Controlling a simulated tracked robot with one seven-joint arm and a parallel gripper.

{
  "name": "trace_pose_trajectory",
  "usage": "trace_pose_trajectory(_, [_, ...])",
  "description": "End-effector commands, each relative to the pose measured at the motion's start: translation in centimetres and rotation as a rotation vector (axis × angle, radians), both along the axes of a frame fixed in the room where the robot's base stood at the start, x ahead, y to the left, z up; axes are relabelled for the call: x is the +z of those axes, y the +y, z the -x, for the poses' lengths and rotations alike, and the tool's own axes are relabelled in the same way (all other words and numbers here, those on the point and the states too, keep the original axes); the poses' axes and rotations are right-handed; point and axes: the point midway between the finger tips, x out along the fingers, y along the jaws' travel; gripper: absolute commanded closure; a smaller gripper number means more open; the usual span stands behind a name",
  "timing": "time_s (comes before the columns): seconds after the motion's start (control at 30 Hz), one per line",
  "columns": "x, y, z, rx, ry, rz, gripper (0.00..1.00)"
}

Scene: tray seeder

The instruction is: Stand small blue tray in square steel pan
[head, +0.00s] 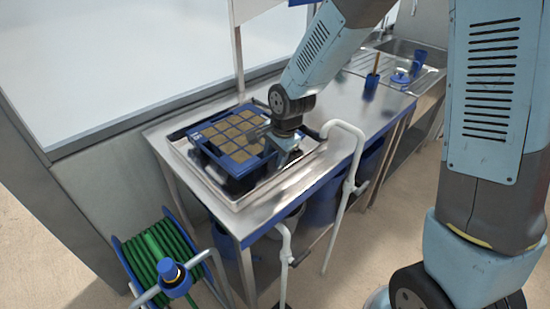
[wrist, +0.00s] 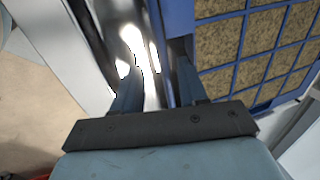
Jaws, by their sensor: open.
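The small blue tray (head: 207,149), a blue grid with several brown-filled cells, lies over the square steel pan (head: 232,204) on the steel table. Dark and blue parts show under it; I cannot tell what it rests on. My gripper (head: 282,147) is at its right side, pointing down. In the wrist view my gripper (wrist: 157,75) is open, with shiny steel between the fingers. The blue tray's edge (wrist: 180,18) is close to the right finger; I cannot tell if they touch. The fingertips are hidden in the head view.
White bent pipes (head: 348,128) rise at the table's front edge. A green hose reel (head: 158,255) stands on the floor at front left. A blue pot (head: 371,86) with a wooden handle and a sink (head: 425,58) are at back right.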

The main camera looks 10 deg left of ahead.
Motion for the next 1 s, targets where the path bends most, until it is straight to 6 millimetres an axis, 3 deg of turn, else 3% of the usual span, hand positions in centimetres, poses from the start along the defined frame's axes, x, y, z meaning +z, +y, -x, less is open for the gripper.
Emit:
trace_pose_trajectory(0.6, [8.7, -1.8, 1.4, -0.001, -0.003, -0.001, 0.58])
trace_pose_trajectory(1.0, [10.4, -2.2, 1.8, -0.001, 0.001, 0.001, 0.58])
